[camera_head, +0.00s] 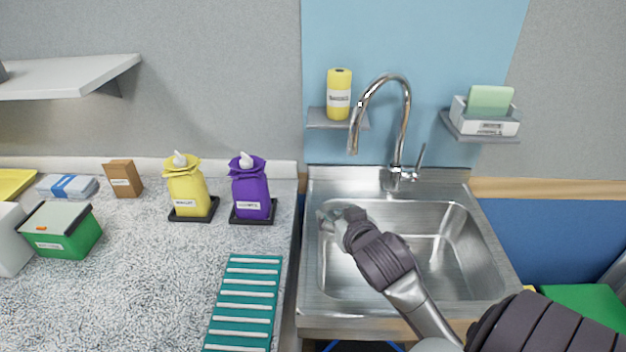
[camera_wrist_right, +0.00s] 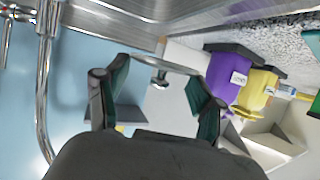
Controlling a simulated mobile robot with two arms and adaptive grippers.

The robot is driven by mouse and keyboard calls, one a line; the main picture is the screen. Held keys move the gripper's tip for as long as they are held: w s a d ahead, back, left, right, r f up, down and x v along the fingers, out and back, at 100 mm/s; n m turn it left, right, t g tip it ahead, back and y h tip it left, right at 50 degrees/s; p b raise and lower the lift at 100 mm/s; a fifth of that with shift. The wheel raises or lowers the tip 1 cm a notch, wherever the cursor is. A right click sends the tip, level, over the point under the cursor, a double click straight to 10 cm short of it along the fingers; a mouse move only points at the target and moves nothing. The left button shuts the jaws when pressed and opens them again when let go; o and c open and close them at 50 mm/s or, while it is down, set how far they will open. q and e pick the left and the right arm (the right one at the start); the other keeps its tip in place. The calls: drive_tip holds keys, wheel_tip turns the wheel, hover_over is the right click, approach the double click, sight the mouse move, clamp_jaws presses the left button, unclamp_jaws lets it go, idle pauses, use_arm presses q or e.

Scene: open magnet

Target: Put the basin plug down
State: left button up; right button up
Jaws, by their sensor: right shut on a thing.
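My right gripper (camera_head: 328,216) is over the left part of the steel sink basin (camera_head: 440,240), near its left wall. In the right wrist view its two dark fingers (camera_wrist_right: 165,82) stand apart with a thin grey metallic piece (camera_wrist_right: 165,65) spanning between their tips. This looks like the basin plug seen nearly edge-on, held in the gripper. In the head view the plug is hard to make out against the steel and the gripper. I cannot tell whether it touches the basin. My left gripper is not in view.
A chrome faucet (camera_head: 406,120) rises behind the basin. A teal ribbed mat (camera_head: 243,305) lies on the counter left of the sink. Purple (camera_head: 251,192) and yellow (camera_head: 186,188) bags stand farther back. Small shelves hold a yellow bottle (camera_head: 339,95) and a green sponge (camera_head: 490,99). The basin's right side is clear.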

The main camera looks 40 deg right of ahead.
drive_tip(key=shift+s+a, duration=0.2)
drive_tip(key=a+n+y, duration=0.1)
drive_tip(key=a, duration=0.5)
drive_tip(key=a+r+n+y, duration=0.1)
drive_tip(key=a+n+y, duration=0.1)
drive_tip(key=a, duration=0.5)
drive_tip(key=a+n+t+y, duration=0.1)
drive_tip(key=a+y, duration=0.1)
drive_tip(key=a, duration=0.4)
drive_tip(key=shift+a+r, duration=0.2)
drive_tip(key=shift+a, duration=0.15)
